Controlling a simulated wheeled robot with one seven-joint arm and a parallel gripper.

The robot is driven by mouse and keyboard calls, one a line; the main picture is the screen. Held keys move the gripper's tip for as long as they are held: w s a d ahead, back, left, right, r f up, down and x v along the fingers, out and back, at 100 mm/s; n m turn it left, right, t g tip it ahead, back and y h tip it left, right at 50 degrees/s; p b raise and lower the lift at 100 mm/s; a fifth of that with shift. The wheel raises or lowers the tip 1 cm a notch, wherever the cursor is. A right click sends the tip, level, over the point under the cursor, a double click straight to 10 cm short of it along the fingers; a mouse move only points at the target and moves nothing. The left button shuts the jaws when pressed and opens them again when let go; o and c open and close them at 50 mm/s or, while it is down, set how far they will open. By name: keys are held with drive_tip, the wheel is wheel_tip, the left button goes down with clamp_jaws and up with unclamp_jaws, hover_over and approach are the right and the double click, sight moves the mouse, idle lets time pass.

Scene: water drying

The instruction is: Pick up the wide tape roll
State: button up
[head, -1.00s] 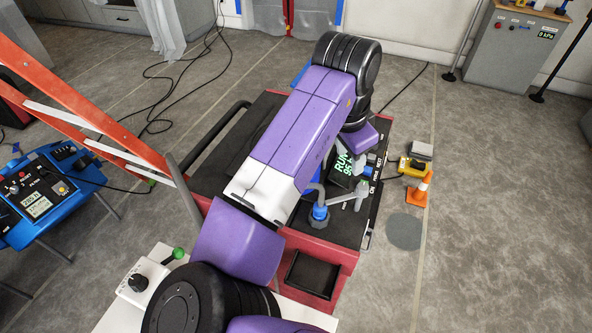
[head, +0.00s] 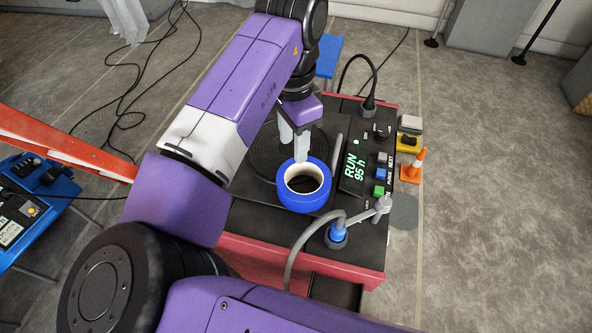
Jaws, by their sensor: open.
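The wide tape roll (head: 305,198) is blue outside with a pale inner core. It rests on the black top of the red machine, left of the display panel. My gripper (head: 294,148) points down at the roll's far side, with two pale fingers. The fingers are open and apart. The right fingertip overlaps the roll's far rim in the picture; I cannot tell whether it touches or is inside the hole. Nothing shows held between the fingers.
The display panel (head: 354,172) with buttons stands just right of the roll. A grey hose with a blue fitting (head: 336,236) curves up in front. A black cable (head: 369,104) rises at the back right. An orange cone (head: 413,165) stands on the floor to the right.

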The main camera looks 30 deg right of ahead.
sight(293, 161)
drive_tip(key=shift+w+f+p, duration=0.15)
drive_tip(key=shift+f+p, duration=0.05)
drive_tip(key=shift+f, duration=1.6)
drive_tip(key=shift+w+f+p, duration=0.15)
drive_tip(key=shift+f, duration=1.6)
clamp_jaws()
